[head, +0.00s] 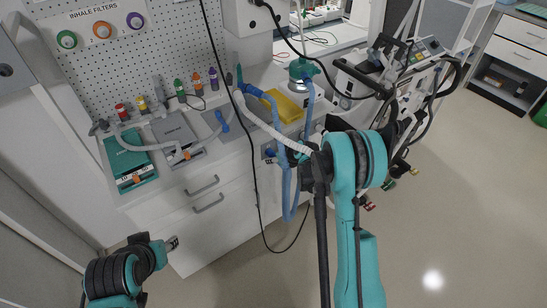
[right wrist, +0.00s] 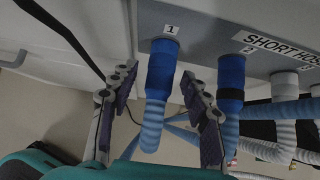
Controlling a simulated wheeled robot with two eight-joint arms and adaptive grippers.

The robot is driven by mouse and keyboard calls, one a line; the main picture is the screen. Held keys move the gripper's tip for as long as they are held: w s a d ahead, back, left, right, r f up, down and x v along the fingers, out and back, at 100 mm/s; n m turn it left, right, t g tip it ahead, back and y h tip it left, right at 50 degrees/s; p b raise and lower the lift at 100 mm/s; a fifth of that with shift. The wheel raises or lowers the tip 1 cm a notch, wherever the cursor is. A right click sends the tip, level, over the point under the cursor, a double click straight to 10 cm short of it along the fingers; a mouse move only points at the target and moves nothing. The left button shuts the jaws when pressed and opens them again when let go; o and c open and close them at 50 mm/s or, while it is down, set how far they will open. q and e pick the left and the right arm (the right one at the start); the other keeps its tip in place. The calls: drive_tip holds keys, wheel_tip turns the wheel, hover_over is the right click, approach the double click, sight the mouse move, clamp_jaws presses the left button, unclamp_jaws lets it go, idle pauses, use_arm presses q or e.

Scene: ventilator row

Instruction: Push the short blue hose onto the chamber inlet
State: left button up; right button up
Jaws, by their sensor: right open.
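In the right wrist view a blue hose (right wrist: 155,100) with a dark blue cuff hangs under a grey rack at the label 1. My right gripper (right wrist: 162,108) is open, with one finger on each side of this hose, and no grip on it shows. In the head view my right gripper (head: 313,163) is beside the counter's front, its fingers mostly hidden by my arm. A teal-topped chamber (head: 302,69) stands on the counter behind; I cannot make out its inlet. My left gripper (head: 172,243) is low at the left, away from the hoses, its opening unclear.
A second blue hose (right wrist: 230,100) hangs close to the right finger, with white hoses (right wrist: 285,125) beyond, under the "SHORT HOSES" label (right wrist: 280,45). A black cable (head: 258,170) hangs before the drawers. A yellow pad (head: 287,106) lies near the chamber. Open floor (head: 450,220) is at right.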

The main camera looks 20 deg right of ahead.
clamp_jaws()
drive_tip(key=shift+s+d, duration=0.1)
drive_tip(key=shift+s, duration=0.1)
idle(0.3)
drive_tip(key=s, duration=0.1)
drive_tip(key=s+d, duration=0.1)
drive_tip(key=s, duration=0.1)
drive_tip(key=s+b, duration=0.1)
drive_tip(key=shift+s+d, duration=0.3)
drive_tip(key=shift+d, duration=0.05)
idle(0.6)
